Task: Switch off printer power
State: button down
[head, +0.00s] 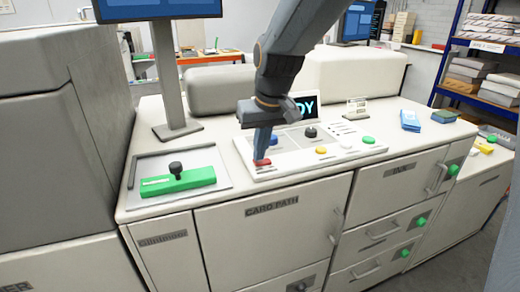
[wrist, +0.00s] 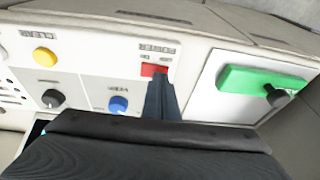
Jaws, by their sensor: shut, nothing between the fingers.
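The printer's control panel (head: 335,152) lies on top of the white cabinet. A red switch (head: 262,162) sits at the panel's front left corner; the red switch (wrist: 153,70) also shows in the wrist view, under a small printed label. My gripper (head: 262,155) is shut and empty, pointing down with its tips at the red switch. In the wrist view my gripper (wrist: 160,82) partly covers the switch's near side. I cannot tell whether the tips touch it or which way it is set. A dark display (head: 308,106) behind my gripper shows letters ending in "DY".
A blue knob (wrist: 118,104), a black knob (wrist: 52,98) and a yellow button (wrist: 44,57) are near the switch. A green bar with a black knob (head: 178,182) lies on a tray to the left. A monitor post (head: 168,80) stands behind it.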

jog(key=shift+f, duration=0.2)
jog(key=shift+w+d+r, duration=0.15)
jog(key=shift+w+d, duration=0.05)
jog(key=shift+d, duration=0.5)
jog(key=shift+r+p, duration=0.5)
jog(key=shift+p, duration=0.1)
jog(key=r, duration=0.1)
jog(key=r+p, duration=0.2)
jog(key=r, duration=0.1)
jog(key=shift+d+r, duration=0.1)
jog(key=shift+d, duration=0.2)
notch_tip(320, 180, up, 8)
jog(key=b, duration=0.3)
send_over(267, 162)
jog(key=s+d, duration=0.1)
jog(key=s, duration=0.1)
jog(key=shift+s+d+r, duration=0.1)
jog(key=shift+s+r, duration=0.05)
jog(key=shift+r, duration=0.05)
